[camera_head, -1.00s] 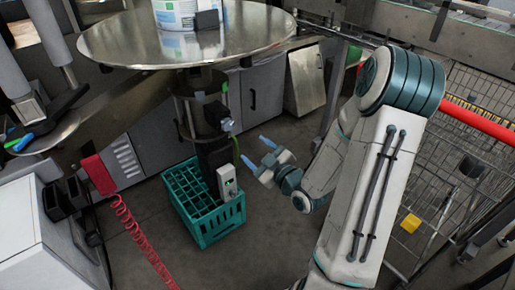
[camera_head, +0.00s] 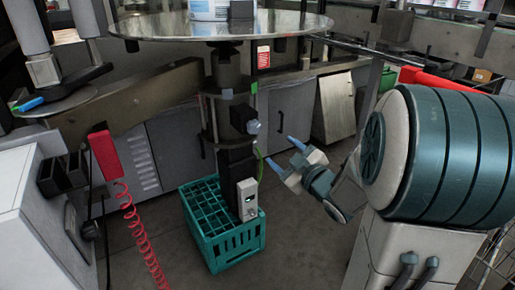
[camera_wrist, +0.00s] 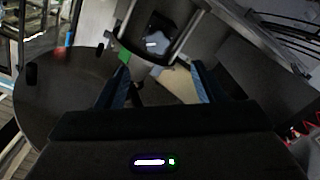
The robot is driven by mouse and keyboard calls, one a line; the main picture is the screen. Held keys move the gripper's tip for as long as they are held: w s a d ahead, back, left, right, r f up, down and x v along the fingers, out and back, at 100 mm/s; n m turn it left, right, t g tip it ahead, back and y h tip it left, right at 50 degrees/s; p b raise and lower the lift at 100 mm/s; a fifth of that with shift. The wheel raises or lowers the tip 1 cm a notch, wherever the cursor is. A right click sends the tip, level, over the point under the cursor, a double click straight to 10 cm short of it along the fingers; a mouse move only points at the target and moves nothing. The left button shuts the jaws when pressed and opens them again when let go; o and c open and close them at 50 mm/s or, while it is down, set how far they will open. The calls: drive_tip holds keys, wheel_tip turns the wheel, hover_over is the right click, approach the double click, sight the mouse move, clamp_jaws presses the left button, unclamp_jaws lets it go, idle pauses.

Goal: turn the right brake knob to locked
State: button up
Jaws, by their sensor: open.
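A pale blue-grey knob (camera_head: 253,127) sticks out from the right side of the dark column under the round metal table, in the head view. I take it for the right brake knob; its locked or unlocked position cannot be read. My gripper (camera_head: 273,149) is open and empty, with its blue fingers pointing left toward the column. It is just right of and below the knob in the picture, apart from it. In the wrist view a pale knob-like shape (camera_wrist: 156,42) shows ahead, above and between the open fingers (camera_wrist: 158,82).
The round metal table (camera_head: 290,25) overhangs the column and carries a white tub (camera_head: 208,10). A green crate (camera_head: 236,244) and a small grey box (camera_head: 247,199) are at the column's foot. A red coiled hose (camera_head: 140,235) hangs left. Floor right of the crate is clear.

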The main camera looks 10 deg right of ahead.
sight(256, 128)
drive_tip(key=b+x, duration=0.1)
drive_tip(key=x, duration=0.3)
drive_tip(key=b+x, duration=0.1)
drive_tip(key=x, duration=0.4)
drive_tip(key=r+b+x, duration=0.1)
drive_tip(key=x, duration=0.3)
drive_tip(key=shift+w, duration=0.25)
drive_tip(key=c, duration=1)
